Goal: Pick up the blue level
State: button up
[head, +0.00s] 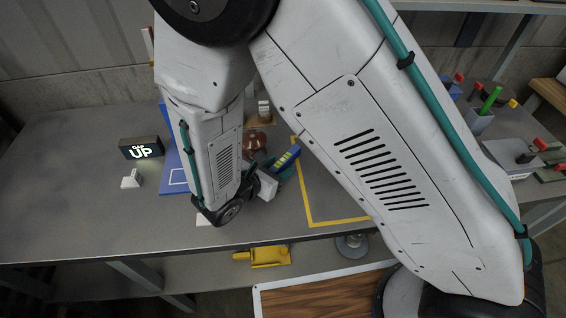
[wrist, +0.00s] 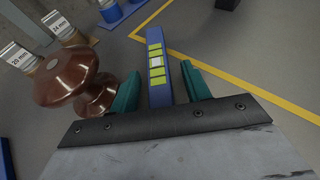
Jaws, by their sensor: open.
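The blue level (wrist: 160,90) has yellow-green marks and a pale patch along its face. In the wrist view it runs between the two teal fingers of my gripper (wrist: 160,69), with a visible gap on each side. The fingers are open. In the head view the level (head: 288,155) shows beside my gripper (head: 272,168), above the grey bench. My arm hides part of the bench there, and the level's near end is hidden behind the gripper body in the wrist view.
A brown insulator (wrist: 68,75) stands close against the left finger's side in the wrist view. Cards reading 20 mm (wrist: 18,56) and 24 mm (wrist: 60,25) are behind it. A CAP UP sign (head: 141,148) stands at left. Yellow tape (head: 308,205) marks a mostly clear bench area.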

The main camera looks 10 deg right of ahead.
grip_shut()
jog(key=shift+r, duration=0.1)
